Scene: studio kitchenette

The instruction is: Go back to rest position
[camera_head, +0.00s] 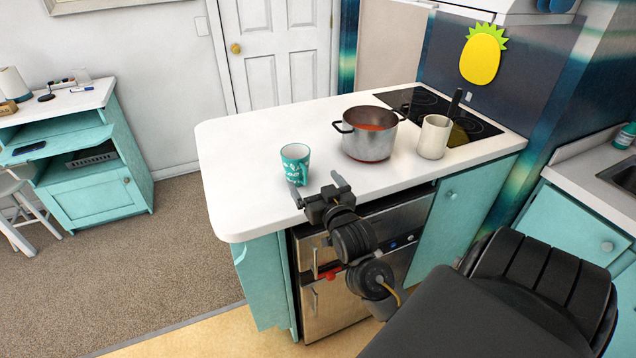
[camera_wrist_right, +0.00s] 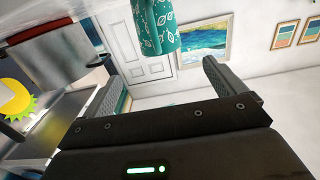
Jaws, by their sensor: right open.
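My right gripper (camera_head: 316,184) is open at the front edge of the white counter (camera_head: 245,178). Its fingers point toward a teal patterned cup (camera_head: 295,163), which stands upright on the counter just beyond them. In the right wrist view, the open gripper (camera_wrist_right: 165,65) has nothing between its fingers. The cup (camera_wrist_right: 164,30) shows at the top of that view, past the fingertips and apart from them, partly cut off by the frame. My left gripper is not in view.
A steel pot (camera_head: 366,147) with reddish contents and a cream utensil holder (camera_head: 433,138) stand right of the cup, near the black cooktop (camera_head: 480,126). Appliances (camera_head: 328,302) sit under the counter. A teal cabinet (camera_head: 95,192) stands left across open carpet (camera_head: 150,270).

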